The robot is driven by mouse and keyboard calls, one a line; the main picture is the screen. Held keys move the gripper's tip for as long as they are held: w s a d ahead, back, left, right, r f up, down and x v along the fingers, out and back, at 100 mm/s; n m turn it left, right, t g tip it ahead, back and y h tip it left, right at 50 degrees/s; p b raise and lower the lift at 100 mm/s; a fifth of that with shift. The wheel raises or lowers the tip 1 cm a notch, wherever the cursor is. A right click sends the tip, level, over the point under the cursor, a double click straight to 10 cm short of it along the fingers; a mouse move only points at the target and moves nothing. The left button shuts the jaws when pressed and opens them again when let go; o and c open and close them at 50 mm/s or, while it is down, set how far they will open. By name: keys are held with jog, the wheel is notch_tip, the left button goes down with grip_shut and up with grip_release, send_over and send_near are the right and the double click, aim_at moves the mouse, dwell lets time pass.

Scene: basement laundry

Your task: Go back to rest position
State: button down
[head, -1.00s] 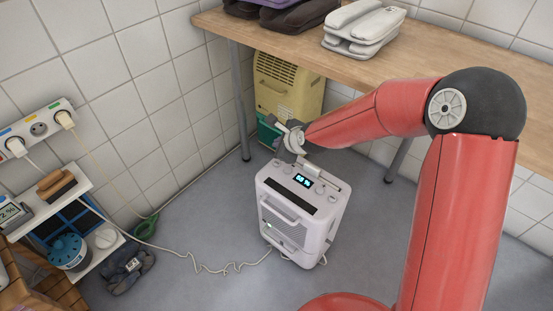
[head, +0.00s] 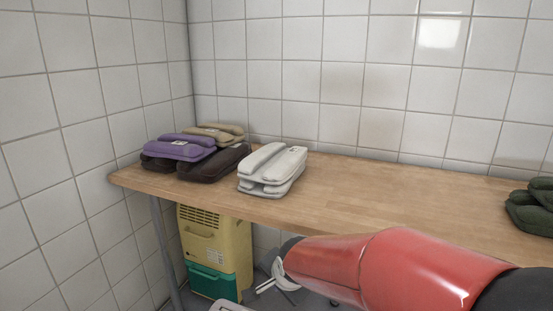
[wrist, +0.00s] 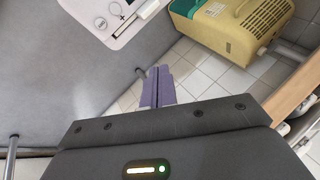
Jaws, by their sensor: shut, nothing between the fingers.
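My gripper shows in the wrist view (wrist: 155,84), where its two purple fingers lie together with nothing between them, above the floor. In the head view my red arm reaches in from the lower right, and its wrist end is at the table's front edge, with the fingers not clearly visible. The white appliance (wrist: 120,14) is at the top of the wrist view, apart from the fingers. Only a sliver of its top (head: 230,306) shows at the bottom of the head view.
A yellow and green appliance (head: 217,246) stands under the wooden table (head: 370,192). The table's middle is clear. Tiled walls close off the left and back.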

jog(key=s+d+r+n+h, duration=0.1)
jog(key=s+d+r+n, duration=0.2)
jog(key=s+d, duration=0.4)
jog(key=s+d+r+n+h, duration=0.1)
jog(key=s+d+r+n, duration=0.2)
jog(key=s, duration=1.1)
jog(key=d+n, duration=0.2)
jog(key=d, duration=0.3)
jog(key=shift+d+r+n+g, duration=0.15)
jog(key=shift+r+n+g, duration=0.15)
jog(key=shift+r+g, duration=0.1)
